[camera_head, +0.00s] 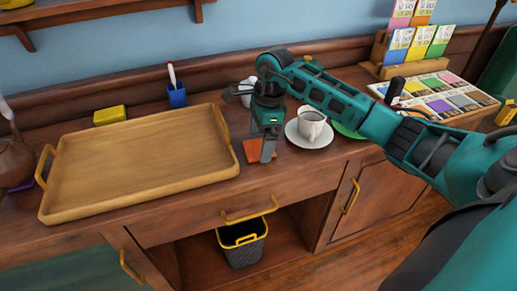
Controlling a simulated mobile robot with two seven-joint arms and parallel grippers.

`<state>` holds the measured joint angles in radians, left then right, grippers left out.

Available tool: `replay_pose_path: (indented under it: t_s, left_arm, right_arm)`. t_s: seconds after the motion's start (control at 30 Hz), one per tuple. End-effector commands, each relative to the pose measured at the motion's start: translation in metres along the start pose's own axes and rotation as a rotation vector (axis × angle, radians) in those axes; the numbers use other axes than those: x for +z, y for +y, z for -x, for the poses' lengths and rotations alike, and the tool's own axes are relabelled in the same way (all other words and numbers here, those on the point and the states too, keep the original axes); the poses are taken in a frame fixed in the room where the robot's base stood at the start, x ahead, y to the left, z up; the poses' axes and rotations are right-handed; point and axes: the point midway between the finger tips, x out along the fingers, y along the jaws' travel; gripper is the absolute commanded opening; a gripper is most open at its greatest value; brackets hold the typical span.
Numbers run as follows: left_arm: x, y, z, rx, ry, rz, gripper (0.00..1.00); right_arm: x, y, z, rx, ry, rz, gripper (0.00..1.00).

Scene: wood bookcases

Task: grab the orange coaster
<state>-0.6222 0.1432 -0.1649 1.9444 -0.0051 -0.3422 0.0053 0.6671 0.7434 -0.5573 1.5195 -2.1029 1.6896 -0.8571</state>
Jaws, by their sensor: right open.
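The orange coaster (253,154) lies on the wooden counter just right of the tray, near the front edge. My right gripper (262,158) is directly over it, pointing down, and its fingers hide part of the coaster. The jaws are open; I cannot tell whether the fingertips touch the coaster. My right arm reaches in from the right across the counter. My left gripper is not in view.
A wooden tray (140,165) with yellow handles fills the left of the counter. A cup (311,122) on a saucer (322,142) stands close right of my gripper. A blue pen cup (177,96) and yellow block (109,115) stand behind the tray. A bin (245,254) sits below.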

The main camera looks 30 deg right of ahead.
Motion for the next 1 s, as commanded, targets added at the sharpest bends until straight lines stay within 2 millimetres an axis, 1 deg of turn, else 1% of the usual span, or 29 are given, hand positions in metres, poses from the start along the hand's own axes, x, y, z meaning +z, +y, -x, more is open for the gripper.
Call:
replay_pose_path:
  t_s: [0.03,0.1,0.37,0.9,0.93,1.0]
  left_arm:
    - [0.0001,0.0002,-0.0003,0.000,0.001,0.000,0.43]
    - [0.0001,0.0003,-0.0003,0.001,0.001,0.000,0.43]
    - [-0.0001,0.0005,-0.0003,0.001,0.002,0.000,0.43]
    - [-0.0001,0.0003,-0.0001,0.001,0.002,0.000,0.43]
    - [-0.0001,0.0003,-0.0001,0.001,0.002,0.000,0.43]
    - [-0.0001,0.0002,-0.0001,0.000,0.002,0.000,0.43]
  right_arm:
    - [-0.0001,0.0005,-0.0070,0.002,0.000,-0.001,1.00]
    - [-0.0005,0.0005,-0.0123,0.002,0.000,-0.001,1.00]
    - [-0.0007,-0.0001,-0.0144,-0.002,0.001,-0.001,1.00]
    - [-0.0006,0.0000,-0.0141,-0.001,0.000,-0.001,0.49]
    - [-0.0007,0.0000,-0.0141,-0.001,0.000,-0.001,0.46]
    - [-0.0005,-0.0001,-0.0138,-0.002,0.000,-0.001,0.45]
